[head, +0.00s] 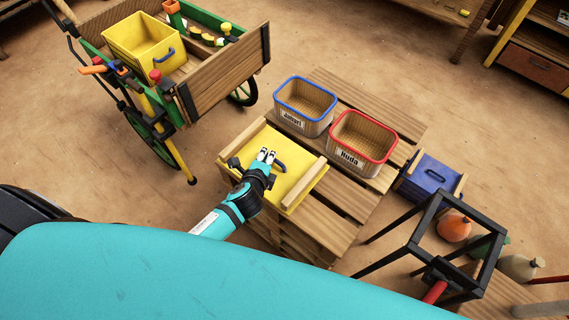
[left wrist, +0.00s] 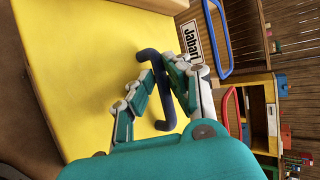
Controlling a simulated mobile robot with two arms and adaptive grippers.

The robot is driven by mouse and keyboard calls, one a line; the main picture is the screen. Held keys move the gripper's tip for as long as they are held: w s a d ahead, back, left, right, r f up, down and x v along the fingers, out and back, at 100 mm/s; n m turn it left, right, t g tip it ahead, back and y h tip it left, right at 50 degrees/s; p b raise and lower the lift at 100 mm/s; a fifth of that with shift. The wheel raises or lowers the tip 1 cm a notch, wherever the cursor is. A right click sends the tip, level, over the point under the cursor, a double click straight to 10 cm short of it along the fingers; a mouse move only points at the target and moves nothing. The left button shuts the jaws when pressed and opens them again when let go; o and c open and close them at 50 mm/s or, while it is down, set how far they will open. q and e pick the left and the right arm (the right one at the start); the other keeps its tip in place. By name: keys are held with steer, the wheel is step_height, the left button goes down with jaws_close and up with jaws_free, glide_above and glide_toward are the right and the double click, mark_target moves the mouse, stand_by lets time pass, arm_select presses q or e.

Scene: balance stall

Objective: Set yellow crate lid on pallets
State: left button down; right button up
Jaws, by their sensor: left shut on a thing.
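The yellow crate lid (head: 296,160) is a flat yellow panel with a wooden batten on each side and a dark handle. It lies over the left part of the stacked wooden pallets (head: 340,228); I cannot tell whether it rests on them or hangs slightly above. My left gripper (head: 267,156) is shut on the lid's handle. In the left wrist view, the fingers (left wrist: 166,92) close around the dark handle (left wrist: 167,124), with the yellow lid (left wrist: 80,70) filling the left side. My right gripper is out of view.
A blue-rimmed "Jabari" basket (head: 305,104) and red-rimmed "Huda" basket (head: 363,143) stand on the pallets right of the lid. A cart (head: 225,72) holds a yellow crate (head: 143,42). A blue lidded box (head: 427,180) and black frame (head: 408,250) stand to the right.

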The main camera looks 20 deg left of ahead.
mark_target(281, 169)
arm_select(q)
steer(key=d, duration=0.2)
steer(key=w+d, duration=0.1)
steer(key=d, duration=0.1)
steer(key=shift+d+f, duration=0.1)
steer(key=shift+f, duration=0.1)
steer(key=shift+d, duration=0.15)
step_height(281, 169, down, 3)
steer(key=shift+f+b, duration=0.15)
steer(key=shift+b, duration=0.5)
steer(key=shift+f, duration=0.15)
steer(key=c, duration=1.3)
jaws_free()
steer(key=shift+f, duration=0.1)
